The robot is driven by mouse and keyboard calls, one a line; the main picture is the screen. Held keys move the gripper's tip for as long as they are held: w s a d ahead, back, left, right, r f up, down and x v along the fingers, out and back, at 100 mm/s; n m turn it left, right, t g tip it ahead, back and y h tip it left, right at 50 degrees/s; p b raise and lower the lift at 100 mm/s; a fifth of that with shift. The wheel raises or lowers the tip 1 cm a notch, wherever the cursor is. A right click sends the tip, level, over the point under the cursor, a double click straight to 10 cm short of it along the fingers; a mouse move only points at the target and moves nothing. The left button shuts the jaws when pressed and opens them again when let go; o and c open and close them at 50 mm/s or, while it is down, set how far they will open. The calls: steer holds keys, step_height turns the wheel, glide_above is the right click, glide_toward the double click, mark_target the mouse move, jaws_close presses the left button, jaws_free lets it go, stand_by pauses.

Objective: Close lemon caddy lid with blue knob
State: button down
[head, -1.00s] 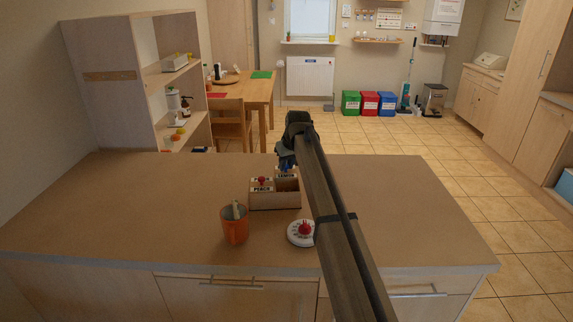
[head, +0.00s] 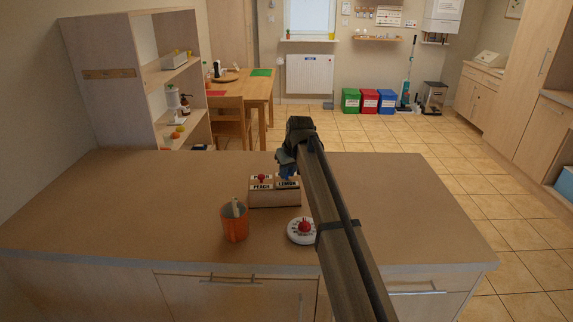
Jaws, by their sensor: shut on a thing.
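The wooden caddy (head: 274,199) stands on the counter with two labelled lids side by side. The peach lid (head: 262,184) has a red knob (head: 261,178) and lies flat on the left compartment. The lemon lid (head: 287,184) is on the right and now looks about level with the peach lid; a small remaining gap cannot be ruled out. My gripper (head: 287,173) is above the lemon lid, shut on its blue knob, which the fingers mostly hide.
An orange cup (head: 234,223) with a light utensil stands at the front left of the caddy. A white round timer (head: 301,231) with a red knob sits at the front right, beside my arm. The counter (head: 130,210) is clear on the left and far right.

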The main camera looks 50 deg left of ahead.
steer(key=shift+s+d, duration=0.55)
steer(key=shift+d, duration=0.15)
steer(key=c, duration=1)
jaws_free()
steer(key=shift+o, duration=0.2)
steer(key=v, duration=1.3)
steer(key=shift+r, duration=0.35)
